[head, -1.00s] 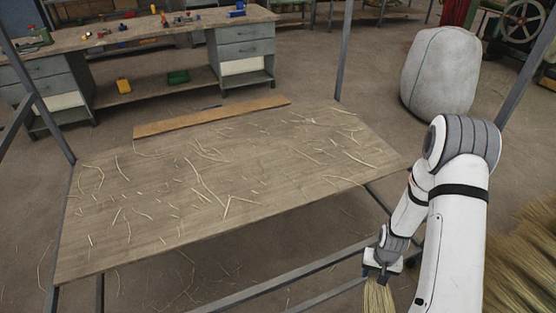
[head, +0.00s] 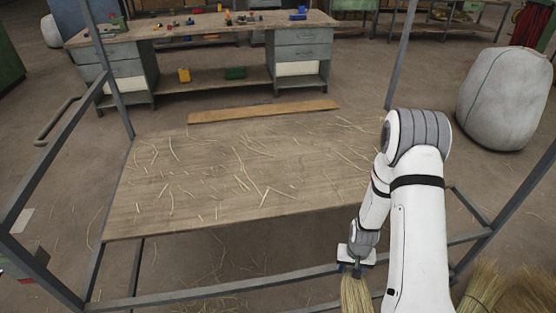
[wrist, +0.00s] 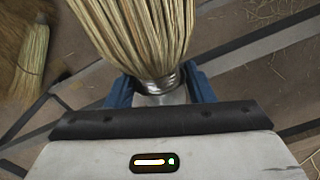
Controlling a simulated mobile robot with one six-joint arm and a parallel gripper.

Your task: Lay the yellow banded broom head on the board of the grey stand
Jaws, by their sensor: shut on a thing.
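My gripper (head: 356,268) is shut on a straw broom head (head: 355,293), which hangs below it in front of the stand. In the wrist view the broom head (wrist: 135,30) fans out from between the blue fingers, with a metal collar (wrist: 160,86) at its neck. No yellow band can be made out on the part that shows. The grey stand (head: 200,292) has a wooden board (head: 170,212) with loose straws scattered over it. The gripper is apart from the board, at its near right side and nearer to me than its front edge.
More straw bundles (head: 484,284) lie at the lower right, and one also shows in the wrist view (wrist: 32,60). The stand's grey posts (head: 403,50) rise at the corners. A workbench (head: 200,35) and a large pale sack (head: 503,98) stand behind.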

